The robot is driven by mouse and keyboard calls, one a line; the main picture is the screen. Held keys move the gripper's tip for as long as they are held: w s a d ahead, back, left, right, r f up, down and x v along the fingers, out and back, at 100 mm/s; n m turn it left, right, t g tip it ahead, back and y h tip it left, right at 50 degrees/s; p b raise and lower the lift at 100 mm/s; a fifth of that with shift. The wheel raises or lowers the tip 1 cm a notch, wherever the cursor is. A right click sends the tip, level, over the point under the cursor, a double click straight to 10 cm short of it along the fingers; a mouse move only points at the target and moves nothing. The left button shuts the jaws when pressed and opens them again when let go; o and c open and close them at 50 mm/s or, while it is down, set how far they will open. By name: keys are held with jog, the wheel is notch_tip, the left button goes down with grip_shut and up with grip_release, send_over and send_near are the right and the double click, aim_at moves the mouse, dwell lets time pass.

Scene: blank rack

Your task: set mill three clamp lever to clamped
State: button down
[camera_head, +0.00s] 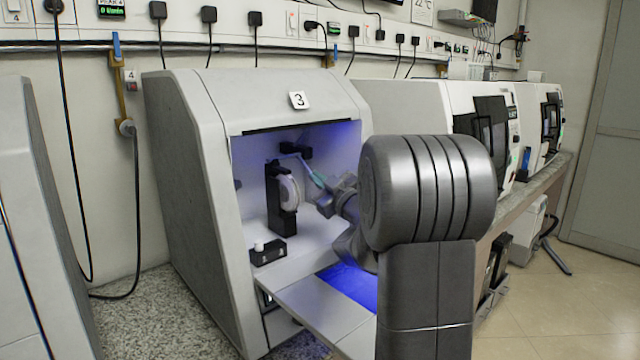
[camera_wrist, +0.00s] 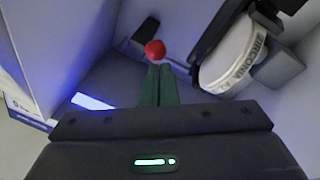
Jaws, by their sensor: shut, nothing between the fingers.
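Mill three (camera_head: 215,130), marked by a "3" plate, stands open at the front. Inside, a black holder (camera_head: 273,200) carries an upright white disc (camera_head: 288,190); the disc also shows at right in the wrist view (camera_wrist: 232,62), with partly legible lettering. In the wrist view a red ball knob (camera_wrist: 155,49), seemingly the clamp lever's end, is just beyond my fingertips. My gripper (camera_wrist: 158,70) has its green fingers together, with nothing between them. I cannot tell whether they touch the knob. In the head view my gripper (camera_head: 317,180) reaches into the chamber, right of the disc.
A black block with a white knob (camera_head: 268,250) sits at the chamber's front left. The lowered door (camera_head: 315,305) lies before the opening. Chamber walls are close around my gripper. Other mills (camera_head: 480,130) stand to the right; open floor (camera_head: 560,310) is at lower right.

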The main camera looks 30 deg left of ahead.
jog(key=shift+f, duration=0.4)
jog(key=shift+r, duration=0.1)
notch_tip(320, 180, up, 10)
jog(key=p, duration=0.1)
jog(key=shift+r, duration=0.15)
dwell(0.5)
notch_tip(320, 180, down, 9)
jog(key=b, duration=0.1)
dwell(0.5)
dwell(0.4)
